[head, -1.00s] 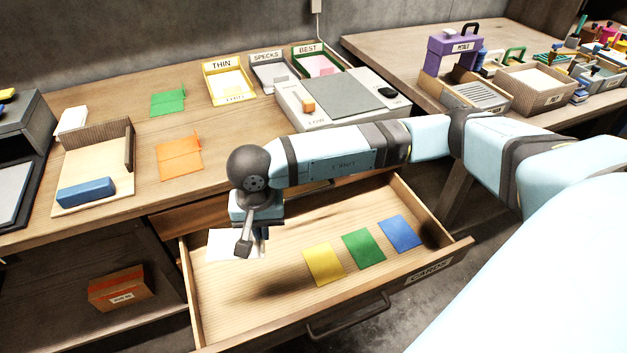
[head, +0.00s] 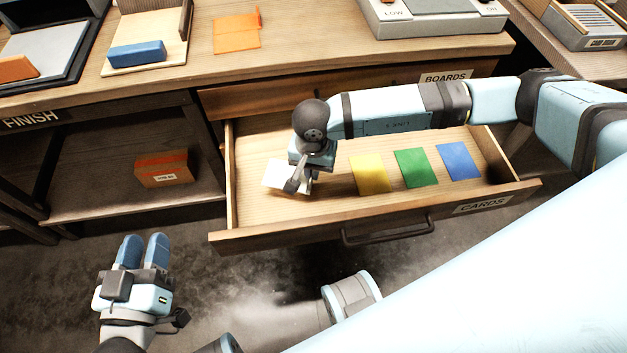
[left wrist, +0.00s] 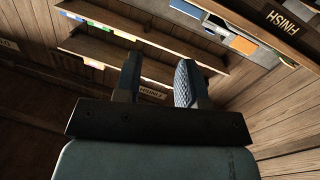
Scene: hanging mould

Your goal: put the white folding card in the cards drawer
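The white folding card (head: 281,176) is inside the open cards drawer (head: 375,229), at its left end in the head view. My right gripper (head: 306,178) is over the card's right part and hides some of it. I cannot tell whether its fingers are shut on the card, or whether the card touches the drawer floor. My left gripper (head: 143,249) is low at the left, in front of the shelf unit and away from the drawer. Its fingers stand apart and empty in the left wrist view (left wrist: 158,82).
Yellow (head: 370,174), green (head: 415,168) and blue (head: 458,161) cards lie in a row in the drawer, right of my gripper. An orange box (head: 163,168) sits on the lower shelf. An orange card (head: 237,34) and a blue block (head: 136,54) are on the tabletop.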

